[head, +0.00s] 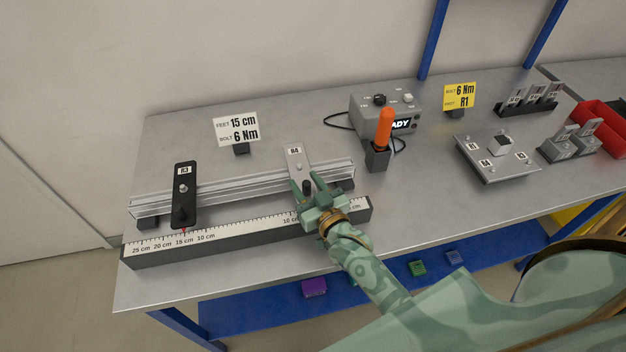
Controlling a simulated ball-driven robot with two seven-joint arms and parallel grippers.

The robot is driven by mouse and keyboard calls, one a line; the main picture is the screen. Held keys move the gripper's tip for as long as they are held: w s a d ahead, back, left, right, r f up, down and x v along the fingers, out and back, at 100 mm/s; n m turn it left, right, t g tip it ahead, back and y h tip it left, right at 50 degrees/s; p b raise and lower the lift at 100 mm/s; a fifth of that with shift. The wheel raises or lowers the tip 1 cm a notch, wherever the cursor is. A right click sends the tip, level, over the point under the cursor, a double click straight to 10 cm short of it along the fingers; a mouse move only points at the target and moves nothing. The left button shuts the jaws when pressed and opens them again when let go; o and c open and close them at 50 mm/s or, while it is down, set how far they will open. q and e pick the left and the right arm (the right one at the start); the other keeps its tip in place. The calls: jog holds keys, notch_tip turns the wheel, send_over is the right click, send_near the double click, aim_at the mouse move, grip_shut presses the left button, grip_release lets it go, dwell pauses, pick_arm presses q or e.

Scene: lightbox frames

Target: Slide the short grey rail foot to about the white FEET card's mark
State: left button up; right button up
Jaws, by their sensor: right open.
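The short grey rail foot (296,156), labelled R4, sits across the silver rail (240,184) towards its right part. My right gripper (305,182) is open at the foot's near end, with its fingers on either side of a dark knob (307,187); I cannot tell whether they touch it. The gripper hides the foot's near end and part of the scale. The white FEET card (237,128) stands behind the rail and reads FEET 15 cm, BOLT 6 Nm. The scale bar (190,245) runs along the rail's near side. My left gripper is not in view.
A black foot (184,175), labelled R3, sits on the rail's left part, its red pointer near 15 cm. An orange-handled tool (384,130) stands in a holder right of the rail, before a grey control box (365,105). A plate (490,165) with blocks lies farther right.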

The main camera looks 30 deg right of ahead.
jog(key=s, duration=1.6)
jog(key=shift+s+d+p, duration=0.15)
jog(key=shift+d+p, duration=0.05)
jog(key=shift+p, duration=0.25)
